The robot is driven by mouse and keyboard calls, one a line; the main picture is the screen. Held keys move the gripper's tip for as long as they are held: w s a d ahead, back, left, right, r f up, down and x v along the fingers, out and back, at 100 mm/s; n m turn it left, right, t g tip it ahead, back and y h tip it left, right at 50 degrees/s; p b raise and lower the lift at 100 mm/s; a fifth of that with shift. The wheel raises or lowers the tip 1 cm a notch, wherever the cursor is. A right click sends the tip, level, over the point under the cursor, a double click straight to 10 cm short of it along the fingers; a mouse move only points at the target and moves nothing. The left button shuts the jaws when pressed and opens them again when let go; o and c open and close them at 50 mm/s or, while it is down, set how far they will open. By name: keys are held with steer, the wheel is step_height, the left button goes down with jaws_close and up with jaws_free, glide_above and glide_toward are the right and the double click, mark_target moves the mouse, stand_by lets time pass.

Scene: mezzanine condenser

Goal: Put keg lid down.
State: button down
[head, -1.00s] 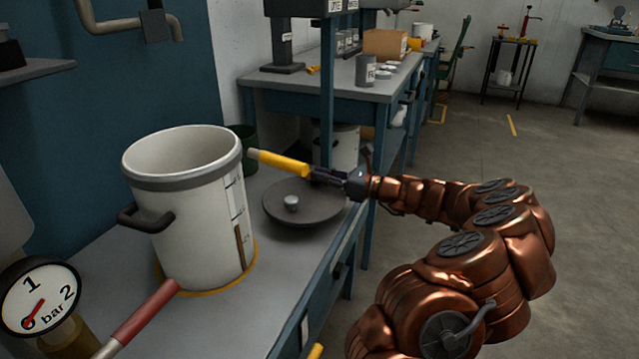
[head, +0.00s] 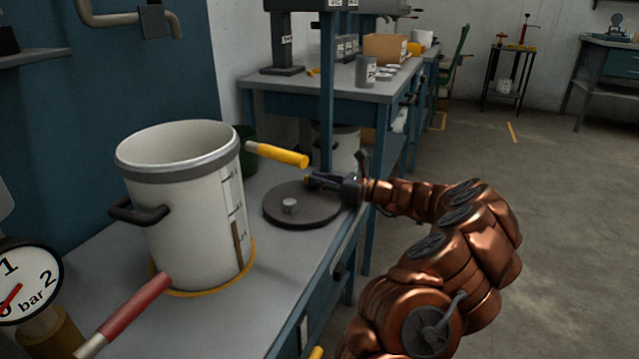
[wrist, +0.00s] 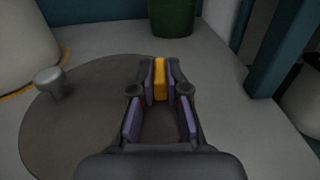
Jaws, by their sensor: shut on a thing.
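The keg lid (head: 312,213) is a dark grey disc with a pale round knob (head: 289,206), lying about level at the bench's right edge. In the wrist view the lid (wrist: 85,125) spreads below and left of my gripper (wrist: 160,80). In the head view my gripper (head: 312,181) is over the lid's far right side. I cannot tell whether the lid's underside touches the bench. The white keg (head: 185,215) stands open to the left of the lid.
The grey bench (head: 290,265) is clear in front of the lid. A yellow handle (head: 278,154) juts across behind it, and a red handle (head: 135,308) is at front left. A green bin (head: 247,142) and a blue post (head: 327,110) stand behind.

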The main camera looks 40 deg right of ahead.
steer(key=c, duration=1.2)
jaws_free()
steer(key=shift+s+d+r, duration=0.15)
steer(key=shift+s, duration=0.05)
steer(key=p+v, duration=0.3)
steer(key=v, duration=0.7)
steer(key=shift+r+p, duration=0.1)
steer(key=shift+p, duration=0.25)
steer(key=shift+v, duration=0.8)
